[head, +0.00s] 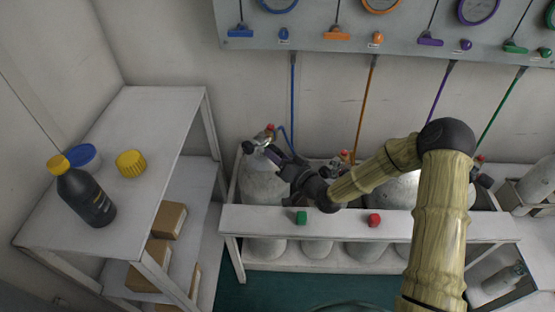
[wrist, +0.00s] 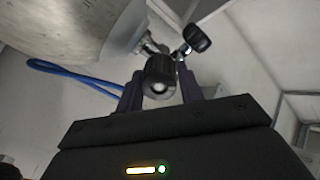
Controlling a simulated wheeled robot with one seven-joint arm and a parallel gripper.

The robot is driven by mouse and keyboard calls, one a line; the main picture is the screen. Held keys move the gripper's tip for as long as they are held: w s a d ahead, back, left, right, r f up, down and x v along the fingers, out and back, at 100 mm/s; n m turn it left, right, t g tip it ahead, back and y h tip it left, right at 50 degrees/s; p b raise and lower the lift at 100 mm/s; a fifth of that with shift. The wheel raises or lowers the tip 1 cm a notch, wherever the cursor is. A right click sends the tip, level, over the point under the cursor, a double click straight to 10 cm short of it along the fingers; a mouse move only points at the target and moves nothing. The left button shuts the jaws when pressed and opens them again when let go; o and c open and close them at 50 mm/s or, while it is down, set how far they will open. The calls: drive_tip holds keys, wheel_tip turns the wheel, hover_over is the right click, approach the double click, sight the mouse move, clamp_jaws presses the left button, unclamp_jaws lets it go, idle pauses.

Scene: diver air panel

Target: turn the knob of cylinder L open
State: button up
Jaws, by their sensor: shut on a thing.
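The leftmost cylinder (head: 262,185) is pale grey and stands upright in the white rack, with a blue hose at its valve. I can read no letter on it. My gripper (head: 272,152) reaches its valve from the right. In the wrist view the two dark fingers of my gripper (wrist: 160,88) are shut on a black ribbed knob (wrist: 160,70), one on each side. A second black knob (wrist: 197,38) sticks out from the same valve, outside the fingers. It also shows in the head view (head: 247,147). The held knob is mostly hidden in the head view.
More cylinders stand in the rack to the right, partly behind my arm. A shelf table (head: 150,110) with a dark bottle (head: 85,195) stands left. The gauge panel (head: 320,50) hangs above.

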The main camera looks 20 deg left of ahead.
drive_tip(key=n+b, duration=0.2)
drive_tip(key=n, duration=0.1)
drive_tip(key=n+b, duration=0.1)
drive_tip(key=n, duration=0.1)
drive_tip(key=shift+f+b, duration=0.25)
drive_tip(key=shift+b, duration=0.05)
drive_tip(key=shift+n, duration=0.3)
drive_tip(key=o, duration=1)
drive_tip(key=shift+r, duration=0.1)
drive_tip(key=shift+d, duration=0.1)
drive_tip(key=v, duration=1.7)
drive_tip(key=shift+s, duration=0.25)
